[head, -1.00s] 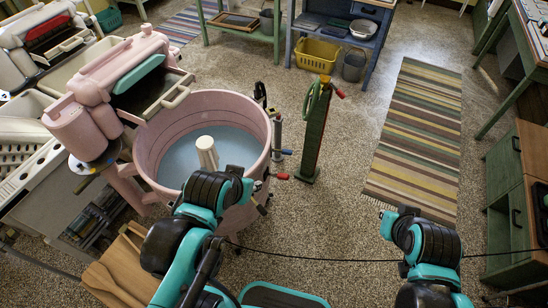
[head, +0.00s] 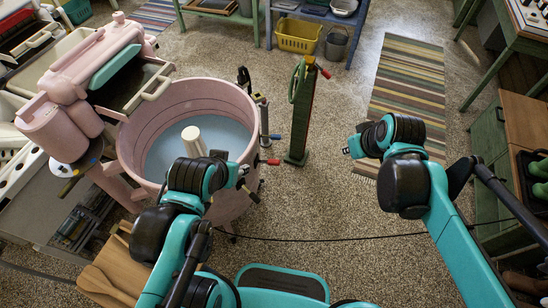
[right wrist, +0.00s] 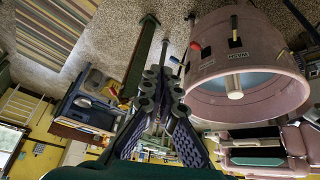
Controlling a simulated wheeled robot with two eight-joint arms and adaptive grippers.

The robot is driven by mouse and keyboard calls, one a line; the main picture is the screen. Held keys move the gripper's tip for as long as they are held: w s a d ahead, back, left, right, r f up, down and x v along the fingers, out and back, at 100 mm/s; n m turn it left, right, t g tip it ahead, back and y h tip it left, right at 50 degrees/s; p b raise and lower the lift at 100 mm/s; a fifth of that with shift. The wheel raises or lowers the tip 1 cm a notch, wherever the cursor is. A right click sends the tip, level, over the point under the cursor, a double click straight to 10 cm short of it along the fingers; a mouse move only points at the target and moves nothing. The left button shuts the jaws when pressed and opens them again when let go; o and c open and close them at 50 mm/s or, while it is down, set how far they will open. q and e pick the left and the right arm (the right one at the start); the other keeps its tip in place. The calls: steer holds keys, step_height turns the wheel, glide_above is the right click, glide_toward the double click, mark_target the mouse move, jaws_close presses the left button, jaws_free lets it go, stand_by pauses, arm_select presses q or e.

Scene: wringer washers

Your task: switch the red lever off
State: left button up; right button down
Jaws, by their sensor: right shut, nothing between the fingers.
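The pink washer tub (head: 190,105) holds pale blue water and a cream agitator (head: 193,141). A lever with a red grip (head: 270,162) sticks out to the right from the tub's right side, below a lever with a blue grip (head: 271,137). My right gripper (head: 348,151) is shut and empty, to the right of the red lever with a clear gap between them. Its fingers (right wrist: 164,48) point toward the floor beside the tub in the right wrist view. My left gripper (head: 248,184) is by the tub's lower right side; its jaws are too unclear to judge.
A green post (head: 301,115) with a red-tipped handle stands on the floor right of the tub. A striped rug (head: 408,85) lies behind my right gripper. A cable (head: 330,239) crosses in front. Green cabinets (head: 489,135) stand at the right. The floor between post and rug is clear.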

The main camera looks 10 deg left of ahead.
steer(key=w+a+f+n+g+y, duration=0.1)
steer(key=w+a+f+n+g, duration=0.1)
steer(key=w+a+f+n, duration=0.4)
steer(key=w+a+f+n+g+y+b, duration=0.1)
steer(key=w+a+f+n, duration=0.4)
steer(key=w+a+f, duration=0.5)
steer(key=a+f+g+y, duration=0.1)
steer(key=a+f, duration=0.3)
steer(key=f, duration=0.1)
steer(key=shift+f+n+g, duration=0.3)
steer(key=shift+f+n, duration=0.05)
steer(key=shift+n, duration=0.05)
steer(key=shift+a, duration=0.1)
steer(key=b, duration=0.5)
glide_above(270, 161)
steer(key=f, duration=0.9)
steer(key=shift+w+d+f, duration=0.1)
steer(key=shift+d+f, duration=0.1)
steer(key=shift+f, duration=0.2)
steer(key=shift+d+f, duration=0.25)
steer(key=shift+f, duration=0.3)
steer(key=shift+d+f, duration=0.2)
steer(key=shift+f, duration=0.3)
steer(key=shift+d+f+b, duration=0.2)
steer(key=shift+f+b, duration=0.2)
steer(key=shift+f, duration=0.05)
